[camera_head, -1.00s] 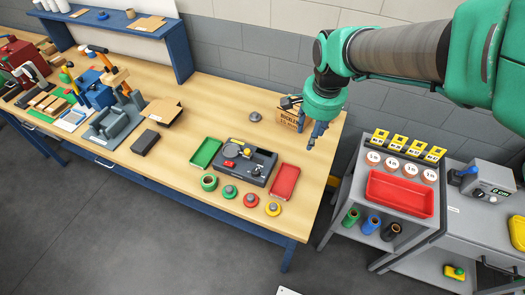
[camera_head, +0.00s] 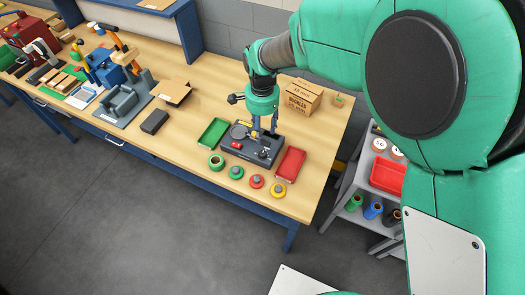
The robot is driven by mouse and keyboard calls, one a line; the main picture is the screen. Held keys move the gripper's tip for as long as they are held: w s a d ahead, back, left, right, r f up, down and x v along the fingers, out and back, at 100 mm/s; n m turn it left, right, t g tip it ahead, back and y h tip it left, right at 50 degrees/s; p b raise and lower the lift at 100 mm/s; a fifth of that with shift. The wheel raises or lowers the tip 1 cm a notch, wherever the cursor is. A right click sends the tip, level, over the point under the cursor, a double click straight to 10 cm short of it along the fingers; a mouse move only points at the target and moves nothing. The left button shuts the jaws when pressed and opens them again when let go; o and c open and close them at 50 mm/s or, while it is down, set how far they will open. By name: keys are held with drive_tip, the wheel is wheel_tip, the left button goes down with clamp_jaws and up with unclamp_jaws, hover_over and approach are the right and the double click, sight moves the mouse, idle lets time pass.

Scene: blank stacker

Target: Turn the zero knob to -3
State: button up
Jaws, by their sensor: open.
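A dark grey device (camera_head: 232,152) sits on the table between a green tray and a red tray. It has a round disc (camera_head: 240,131) on its left, a red part (camera_head: 236,145) at the front and small dark knob-like parts (camera_head: 264,152) on its right. I cannot tell which of these is the zero knob, and its markings are too small to read. My gripper (camera_head: 263,132) points down over the back right of the device, its two fingers apart with nothing seen between them. The fingers hide part of the device's top. I cannot tell whether the fingertips touch it.
The green tray (camera_head: 213,133) is left of the device, the red tray (camera_head: 290,163) right. Several coloured rolls, including a yellow one (camera_head: 278,190), line the front. A cardboard box (camera_head: 303,96) stands behind. A cart (camera_head: 349,190) stands right of the table. My arm covers the right side.

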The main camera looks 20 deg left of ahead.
sight(262, 153)
drive_tip(key=shift+f, duration=0.2)
wheel_tip(262, 153, down, 13)
drive_tip(key=shift+f+b, duration=0.2)
drive_tip(key=shift+b, duration=0.4)
clamp_jaws()
idle(0.3)
